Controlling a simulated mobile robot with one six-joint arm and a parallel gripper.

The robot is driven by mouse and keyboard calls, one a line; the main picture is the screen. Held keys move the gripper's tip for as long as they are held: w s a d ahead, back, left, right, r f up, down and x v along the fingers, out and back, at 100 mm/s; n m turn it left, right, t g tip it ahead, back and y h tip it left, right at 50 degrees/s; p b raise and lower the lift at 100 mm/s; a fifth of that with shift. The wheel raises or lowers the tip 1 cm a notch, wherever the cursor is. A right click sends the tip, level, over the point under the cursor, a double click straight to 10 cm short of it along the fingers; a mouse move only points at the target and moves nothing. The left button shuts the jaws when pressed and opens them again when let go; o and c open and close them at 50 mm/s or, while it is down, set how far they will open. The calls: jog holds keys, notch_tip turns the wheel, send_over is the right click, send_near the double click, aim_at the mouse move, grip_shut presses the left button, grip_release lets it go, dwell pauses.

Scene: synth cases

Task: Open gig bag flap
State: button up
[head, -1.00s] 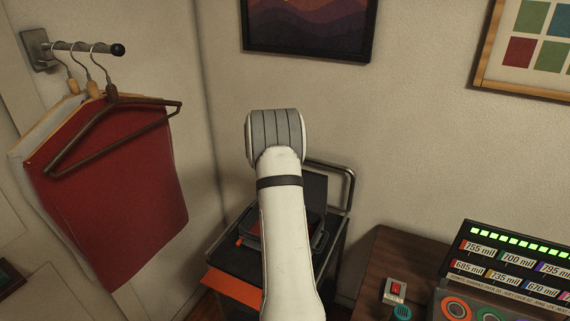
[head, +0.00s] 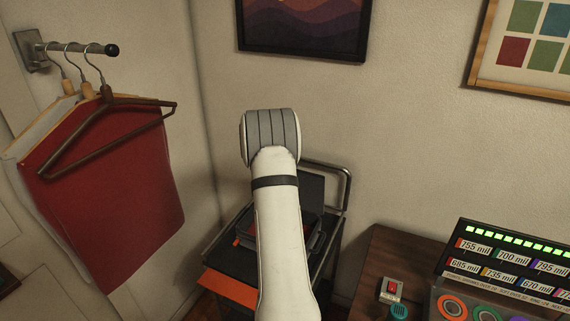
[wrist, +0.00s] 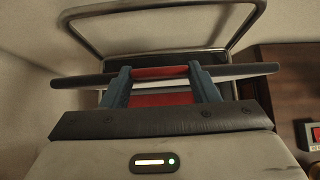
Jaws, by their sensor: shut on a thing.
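The gig bag (head: 320,240) is a dark case with red showing at its left side. It lies on a black cart, mostly hidden behind my arm in the head view. In the wrist view, a dark flap edge (wrist: 80,81) runs crosswise, with red and white strips showing between my fingers. My gripper (wrist: 160,80) has two blue-grey fingers and is shut on this edge, which sticks out past both fingers. The head view hides my gripper behind my white arm. How far the flap is raised, I cannot tell.
The cart's metal rail (head: 345,185) rises behind the bag, close to the wall. An orange panel (head: 228,289) is at the cart's front. A wooden desk (head: 370,265) with a red-switch box (head: 393,289) stands right. Red cloth (head: 110,210) hangs at left.

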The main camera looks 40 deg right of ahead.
jog(key=shift+r, duration=0.2)
jog(key=o, duration=1.3)
jog(key=shift+s, duration=0.1)
jog(key=shift+o, duration=0.5)
jog(key=shift+f, duration=0.1)
jog(key=shift+a, duration=0.1)
jog(key=b+v, duration=0.1)
jog(key=v, duration=0.6)
jog(key=shift+a+r+b, duration=0.15)
jog(key=shift+r+b, duration=0.15)
jog(key=shift+b, duration=0.05)
jog(key=shift+s, duration=0.1)
